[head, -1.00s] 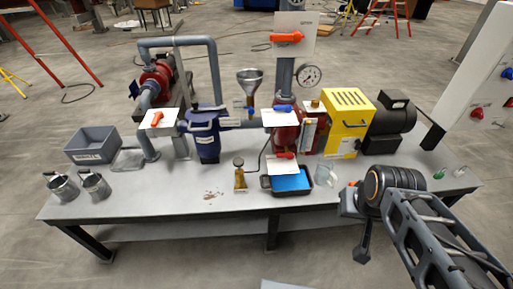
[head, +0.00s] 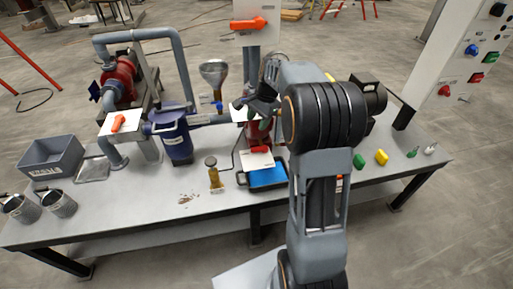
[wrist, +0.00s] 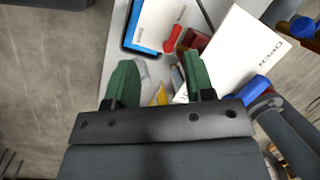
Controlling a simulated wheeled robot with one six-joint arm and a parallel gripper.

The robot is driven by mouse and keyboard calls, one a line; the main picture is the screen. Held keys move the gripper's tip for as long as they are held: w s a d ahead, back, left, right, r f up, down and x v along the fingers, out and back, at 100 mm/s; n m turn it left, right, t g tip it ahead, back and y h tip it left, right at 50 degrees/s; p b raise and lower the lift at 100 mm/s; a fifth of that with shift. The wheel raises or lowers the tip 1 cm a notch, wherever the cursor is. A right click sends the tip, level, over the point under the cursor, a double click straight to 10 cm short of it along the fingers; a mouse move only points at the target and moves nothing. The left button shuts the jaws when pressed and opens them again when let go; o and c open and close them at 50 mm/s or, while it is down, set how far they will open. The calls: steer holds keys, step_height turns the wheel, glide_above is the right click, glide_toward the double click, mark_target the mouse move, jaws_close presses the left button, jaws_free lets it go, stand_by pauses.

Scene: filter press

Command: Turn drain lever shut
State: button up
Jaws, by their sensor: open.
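A red lever (head: 260,150) lies on a white plate (head: 256,163) above the tray of blue liquid (head: 267,178); I take it for the drain lever. The wrist view shows a red lever (wrist: 173,38) beside a white plate and the blue tray, beyond my fingers. My arm hides part of the bench's middle.
A larger white plate marked OPEN (wrist: 245,50) and a blue handle (wrist: 257,90) are close to the right finger.

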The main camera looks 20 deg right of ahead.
mark_target(256, 148)
steer(key=w+d+f+m+y, duration=0.2)
steer(key=w+d+f+m, duration=0.5)
steer(key=d+f, duration=0.2)
steer(key=x, duration=1.4)
steer(key=shift+s+f, duration=0.1)
steer(key=shift+f, duration=0.15)
jaws_close()
